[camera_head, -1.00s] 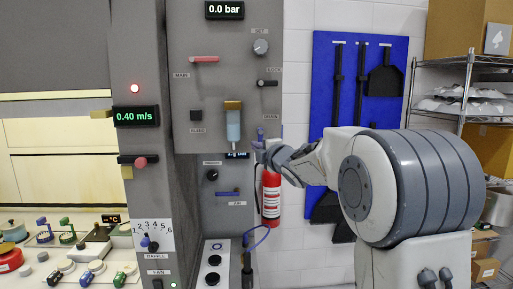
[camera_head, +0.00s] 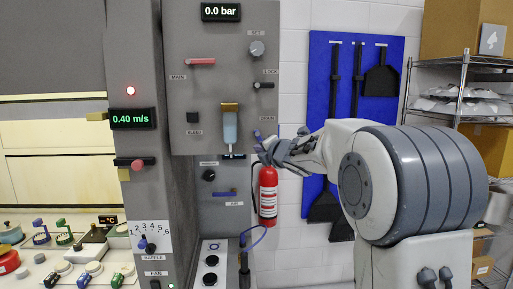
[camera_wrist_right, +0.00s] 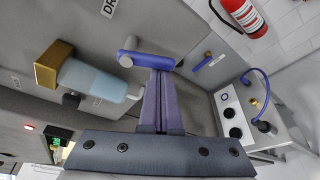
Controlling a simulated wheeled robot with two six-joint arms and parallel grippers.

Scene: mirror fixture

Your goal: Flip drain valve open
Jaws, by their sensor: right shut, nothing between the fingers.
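The drain valve's blue handle (camera_head: 258,136) shows small at the lower right of the upper grey panel, below the DRAIN label. In the right wrist view the handle (camera_wrist_right: 148,58) is a blue bar with a rounded end, running across the picture just beyond my fingertips. My right gripper (camera_head: 268,154) is just below and right of it. In the wrist view its fingers (camera_wrist_right: 159,76) are together and empty, with their tips at or very close to the handle; I cannot tell whether they touch. My left gripper is out of view.
A filter with a brass top and pale blue bowl (camera_head: 229,124) hangs left of the valve. A red fire extinguisher (camera_head: 268,194) hangs below my right gripper. The lower panel has a blue air lever (camera_head: 226,193). A blue tool board (camera_head: 320,100) is behind.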

